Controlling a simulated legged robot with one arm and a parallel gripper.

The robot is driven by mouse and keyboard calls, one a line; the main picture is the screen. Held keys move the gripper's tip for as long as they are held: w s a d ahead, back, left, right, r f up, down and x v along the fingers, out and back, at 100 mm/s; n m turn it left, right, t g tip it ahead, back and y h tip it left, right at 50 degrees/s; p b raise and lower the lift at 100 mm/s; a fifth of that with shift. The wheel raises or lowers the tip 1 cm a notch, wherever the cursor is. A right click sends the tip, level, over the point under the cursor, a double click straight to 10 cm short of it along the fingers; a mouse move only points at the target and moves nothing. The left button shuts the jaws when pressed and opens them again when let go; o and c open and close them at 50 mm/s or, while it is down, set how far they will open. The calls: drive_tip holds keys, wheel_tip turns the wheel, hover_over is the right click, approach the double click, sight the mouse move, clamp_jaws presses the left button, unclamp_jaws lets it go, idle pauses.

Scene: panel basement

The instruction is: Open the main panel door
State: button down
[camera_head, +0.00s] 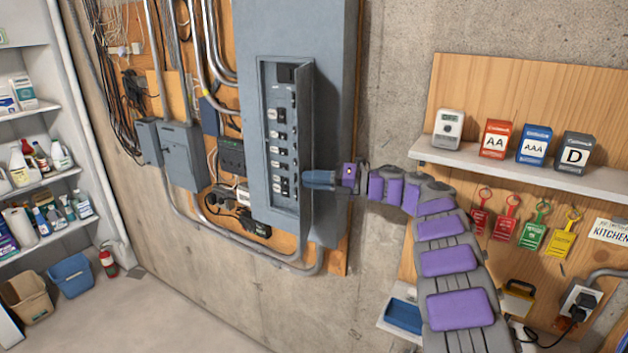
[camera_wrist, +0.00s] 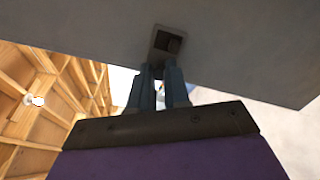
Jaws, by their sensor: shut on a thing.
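The main panel (camera_head: 254,100) is a tall grey-blue metal box on the wall in the head view. Its door (camera_head: 306,135) is hinged on the right and stands partly open, showing a column of several breakers (camera_head: 278,140). My gripper (camera_head: 307,179) reaches in from the right and is shut at the door, low on its outer face. In the wrist view, my gripper's blue fingers (camera_wrist: 164,75) are shut on a small dark latch (camera_wrist: 168,42) on the door's grey face (camera_wrist: 230,35). The fingers hide part of the latch.
A shelf (camera_head: 520,172) with battery boxes and hanging key tags (camera_head: 510,218) is to the right, close to my arm. Conduits (camera_head: 225,235) and smaller boxes (camera_head: 182,155) are to the left. Clear floor (camera_head: 160,310) lies at the lower left.

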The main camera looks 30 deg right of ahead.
drive_tip(key=shift+f, duration=0.15)
drive_tip(key=c, duration=1.4)
unclamp_jaws()
drive_tip(key=shift+w, duration=0.1)
drive_tip(key=shift+c, duration=0.2)
drive_tip(key=o, duration=0.3)
drive_tip(key=shift+w+d, duration=0.15)
drive_tip(key=shift+d, duration=0.05)
drive_tip(key=shift+o, duration=0.2)
drive_tip(key=shift+s, duration=0.2)
drive_tip(key=b+v, duration=0.2)
drive_tip(key=v, duration=1.5)
drive_tip(key=shift+d, duration=0.2)
